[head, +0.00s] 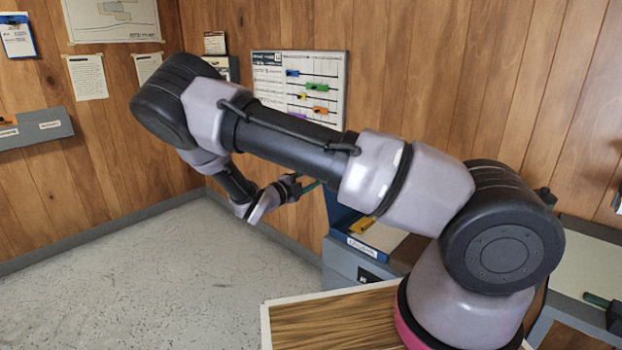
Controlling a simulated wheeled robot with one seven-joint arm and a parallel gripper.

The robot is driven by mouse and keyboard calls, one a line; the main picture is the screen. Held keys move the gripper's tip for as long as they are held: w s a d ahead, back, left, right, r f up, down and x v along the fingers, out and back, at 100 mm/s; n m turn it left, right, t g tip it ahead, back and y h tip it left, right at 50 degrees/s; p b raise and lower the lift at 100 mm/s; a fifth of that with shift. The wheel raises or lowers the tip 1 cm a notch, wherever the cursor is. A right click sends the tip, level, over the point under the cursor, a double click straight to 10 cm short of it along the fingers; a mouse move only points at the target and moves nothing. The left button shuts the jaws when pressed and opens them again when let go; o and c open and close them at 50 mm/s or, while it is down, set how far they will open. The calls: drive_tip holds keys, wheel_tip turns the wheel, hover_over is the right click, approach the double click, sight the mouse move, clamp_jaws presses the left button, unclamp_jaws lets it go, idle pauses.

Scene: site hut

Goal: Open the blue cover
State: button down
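A blue box with a white label (376,248) sits on a grey-blue cabinet in the middle of the head view. A yellow item (361,226) shows in its open part. A blue panel (338,208), which looks like the cover, stands raised at the box's left side; my forearm hides much of it. My gripper (296,187) is left of the panel, at about its upper edge. A thin teal piece (311,186) shows just right of the gripper; I cannot tell what it belongs to or whether the gripper touches it. The fingers are too small and hidden to read.
A board with coloured tags (300,84) hangs on the wood wall behind my arm. A wood-topped surface with a pale rim (330,318) is in front. A counter (595,265) is at the right. The grey floor (150,285) at the left is clear.

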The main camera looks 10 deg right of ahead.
drive_tip(key=shift+w+a, duration=0.1)
drive_tip(key=shift+a, duration=0.05)
drive_tip(key=shift+c, duration=1.6)
unclamp_jaws()
drive_tip(key=v, duration=1)
drive_tip(key=shift+s+a, duration=0.25)
drive_tip(key=shift+a, duration=0.05)
drive_tip(key=shift+f, duration=0.1)
